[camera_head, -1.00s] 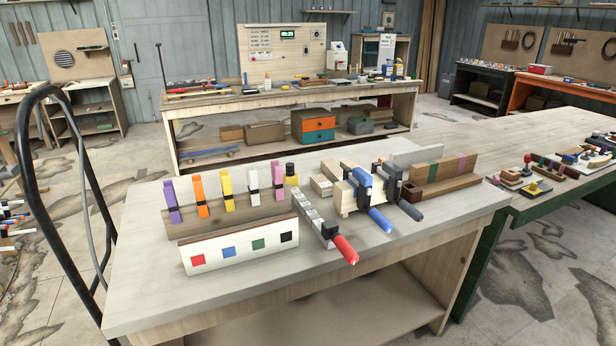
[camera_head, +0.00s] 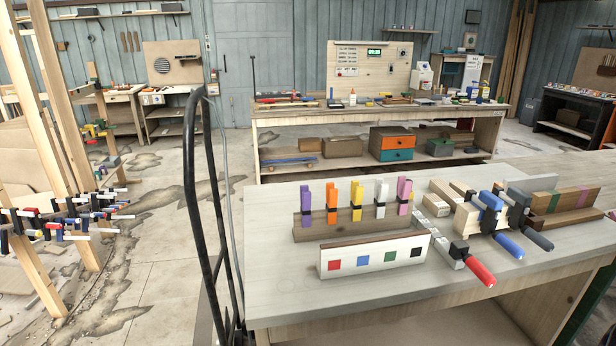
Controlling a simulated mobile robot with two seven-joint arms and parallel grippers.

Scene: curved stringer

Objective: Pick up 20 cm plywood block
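Several wooden blocks stand on the near workbench (camera_head: 290,280) in the head view. Light plywood-like blocks (camera_head: 437,204) sit at the right of the bench, beside clamps with a blue handle (camera_head: 508,245) and a black handle (camera_head: 538,239). I cannot tell which block is the 20 cm plywood one; no length marking is readable. Neither of my grippers shows in the view.
A rack with coloured clamps (camera_head: 340,224) and a white block with coloured squares (camera_head: 372,258) stand on the bench. A red-handled clamp (camera_head: 480,271) lies near its front. A black tubular frame (camera_head: 192,190) rises at the bench's left. Floor (camera_head: 160,265) is open further left.

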